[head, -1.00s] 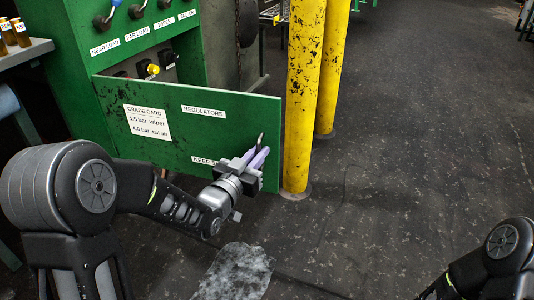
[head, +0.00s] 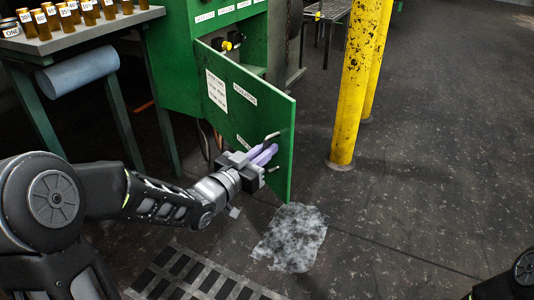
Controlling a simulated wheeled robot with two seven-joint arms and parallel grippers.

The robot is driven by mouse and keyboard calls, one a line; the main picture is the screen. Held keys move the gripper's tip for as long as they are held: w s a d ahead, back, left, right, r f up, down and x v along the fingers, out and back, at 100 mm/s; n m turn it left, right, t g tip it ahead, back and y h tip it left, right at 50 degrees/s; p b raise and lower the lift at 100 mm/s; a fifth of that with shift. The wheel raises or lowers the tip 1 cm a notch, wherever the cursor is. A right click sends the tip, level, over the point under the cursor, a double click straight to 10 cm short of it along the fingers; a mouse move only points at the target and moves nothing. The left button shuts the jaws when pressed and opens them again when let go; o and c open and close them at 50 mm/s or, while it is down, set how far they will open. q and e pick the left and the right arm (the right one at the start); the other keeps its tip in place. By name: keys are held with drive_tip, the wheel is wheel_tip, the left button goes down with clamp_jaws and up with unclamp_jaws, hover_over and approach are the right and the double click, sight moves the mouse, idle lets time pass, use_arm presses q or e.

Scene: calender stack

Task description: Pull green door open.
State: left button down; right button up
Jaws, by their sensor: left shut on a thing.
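The green door (head: 261,118) stands swung out from the green cabinet (head: 180,68), its free edge toward the right and near me.
Yellow posts (head: 358,85) stand right of the door. A table (head: 75,40) with several amber bottles is at the upper left, a blue-grey roll (head: 78,72) below it. A pale patch (head: 291,238) and a floor grating (head: 190,275) lie in front. The floor at right is clear.

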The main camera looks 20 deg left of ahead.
use_arm(q)
drive_tip(key=shift+s+a, duration=0.1)
drive_tip(key=shift+s, duration=0.1)
drive_tip(key=c, duration=1.5)
unclamp_jaws()
drive_tip(key=shift+a, duration=0.1)
drive_tip(key=p+v, duration=0.2)
drive_tip(key=v, duration=0.5)
drive_tip(key=shift+s, duration=0.35)
